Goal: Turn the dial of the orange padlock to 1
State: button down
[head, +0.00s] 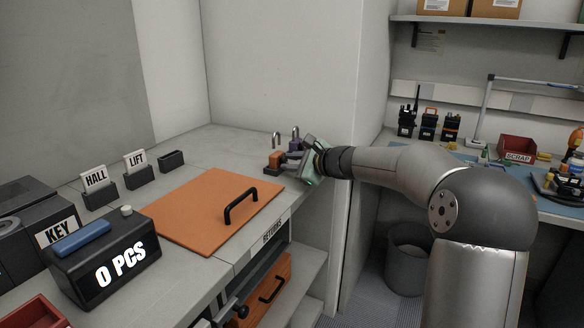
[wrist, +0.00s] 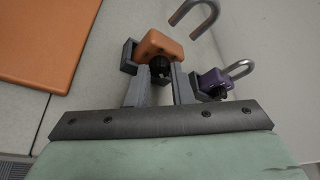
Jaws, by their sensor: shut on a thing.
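The orange padlock (wrist: 163,45) sits in a dark holder (wrist: 127,57) on the counter, its shackle standing up; it also shows in the head view (head: 275,158). My gripper (wrist: 162,77) reaches it from the front, with its two fingers on either side of the black dial (wrist: 159,68) on the padlock's face. The gripper is shut on the dial. The dial's marks cannot be read, as the fingers and the angle hide them. A purple padlock (wrist: 214,80) stands to the right, beside the right finger; it shows behind the gripper in the head view (head: 295,144).
An orange board (head: 205,205) with a black handle lies on the counter left of the padlocks. HALL (head: 98,183) and LIFT (head: 137,165) card holders stand further left. A wall rises close behind the padlocks. Radios (head: 428,124) stand on the right-hand bench.

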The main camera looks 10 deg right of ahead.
jog(key=c, duration=1.3)
grip_release()
jog(key=v, duration=1.7)
jog(key=shift+s+d+p, duration=0.15)
jog(key=shift+s+p, duration=0.05)
jog(key=shift+p, duration=0.2)
